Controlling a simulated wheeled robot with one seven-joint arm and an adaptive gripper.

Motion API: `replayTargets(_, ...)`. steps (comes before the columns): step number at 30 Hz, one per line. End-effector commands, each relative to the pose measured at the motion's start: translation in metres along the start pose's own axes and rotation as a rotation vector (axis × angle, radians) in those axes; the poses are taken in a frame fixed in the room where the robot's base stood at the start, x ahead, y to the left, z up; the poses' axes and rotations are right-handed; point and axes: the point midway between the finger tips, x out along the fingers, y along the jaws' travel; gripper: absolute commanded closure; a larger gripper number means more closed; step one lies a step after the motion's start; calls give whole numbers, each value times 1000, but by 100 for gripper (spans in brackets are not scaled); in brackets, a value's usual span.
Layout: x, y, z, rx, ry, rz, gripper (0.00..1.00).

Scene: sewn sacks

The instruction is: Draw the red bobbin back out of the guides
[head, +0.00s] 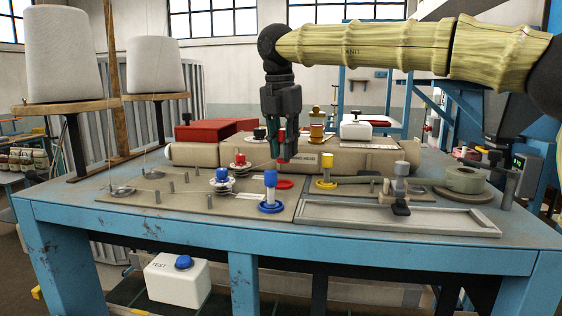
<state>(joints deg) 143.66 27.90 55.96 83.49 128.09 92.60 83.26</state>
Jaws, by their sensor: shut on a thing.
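My gripper (281,148) points straight down over the far part of the worktable. It is shut on the red bobbin (282,135), whose red parts show at and between the dark fingers; the fingers hide much of it. The bobbin appears held above the plate, behind a flat red ring (284,184). The guides, thin grey posts (171,187), stand on the brown plate (200,204) to the left. I cannot make out thread between the bobbin and the guides.
A blue bobbin (270,185) stands on a blue base in front; a yellow one (326,170) stands to the right. Blue-topped (222,174) and red-topped (240,158) pieces stand left of my gripper. A metal tray (400,226) lies front right.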

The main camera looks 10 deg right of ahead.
Motion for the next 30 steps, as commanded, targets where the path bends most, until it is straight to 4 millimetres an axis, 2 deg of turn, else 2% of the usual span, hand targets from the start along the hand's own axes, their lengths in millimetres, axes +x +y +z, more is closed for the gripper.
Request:
replayTargets(2, 11, 0, -2, 0, -1, 1, 100)
replayTargets(14, 19, -5, 0, 7, 0, 0, 100)
replayTargets(30, 47, -5, -4, 6, 1, 0, 100)
